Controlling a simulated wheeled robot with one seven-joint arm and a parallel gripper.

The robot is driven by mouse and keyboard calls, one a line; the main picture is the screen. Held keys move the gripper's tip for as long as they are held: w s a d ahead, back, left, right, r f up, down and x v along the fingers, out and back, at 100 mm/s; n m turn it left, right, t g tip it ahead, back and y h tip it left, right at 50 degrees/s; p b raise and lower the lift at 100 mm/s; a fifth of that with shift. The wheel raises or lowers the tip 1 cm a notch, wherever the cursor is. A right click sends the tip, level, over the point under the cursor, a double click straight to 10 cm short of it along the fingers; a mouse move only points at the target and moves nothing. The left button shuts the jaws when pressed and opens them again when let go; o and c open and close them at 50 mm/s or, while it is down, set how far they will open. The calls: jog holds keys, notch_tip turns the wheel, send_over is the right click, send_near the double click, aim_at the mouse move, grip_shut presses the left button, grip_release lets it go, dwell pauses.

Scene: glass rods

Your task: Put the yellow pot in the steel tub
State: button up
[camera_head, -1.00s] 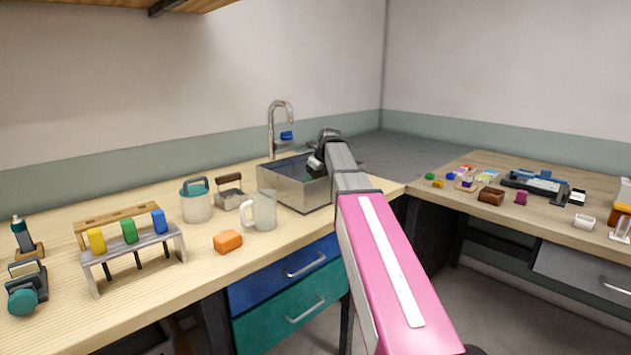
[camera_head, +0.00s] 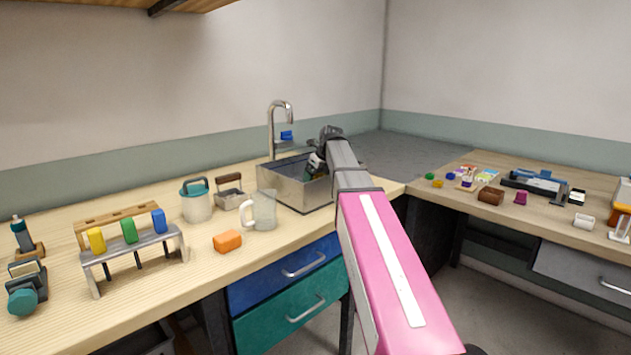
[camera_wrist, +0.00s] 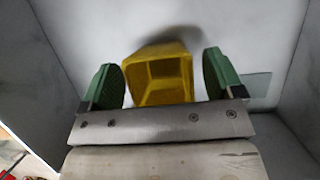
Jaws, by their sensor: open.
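The yellow pot (camera_wrist: 158,80) shows in the wrist view, against the grey inner surfaces of the steel tub (camera_wrist: 275,50). Its square open mouth faces the camera; I cannot tell whether it stands upright or tilted. My gripper (camera_wrist: 164,75) is open, with one green finger on each side of the pot and a visible gap at both sides. In the head view the steel tub (camera_head: 283,187) is set at the counter's back, below the tap. My gripper (camera_head: 315,164) reaches down into it there, and the tub wall and my arm hide the pot.
A curved tap (camera_head: 272,125) rises behind the tub. An orange block (camera_head: 227,241) lies in front. A rack (camera_head: 135,245) stands farther left.

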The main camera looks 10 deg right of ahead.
jog(key=v, duration=1)
jog(key=shift+r, duration=0.25)
jog(key=shift+s+d, duration=0.1)
jog(key=shift+s, duration=0.05)
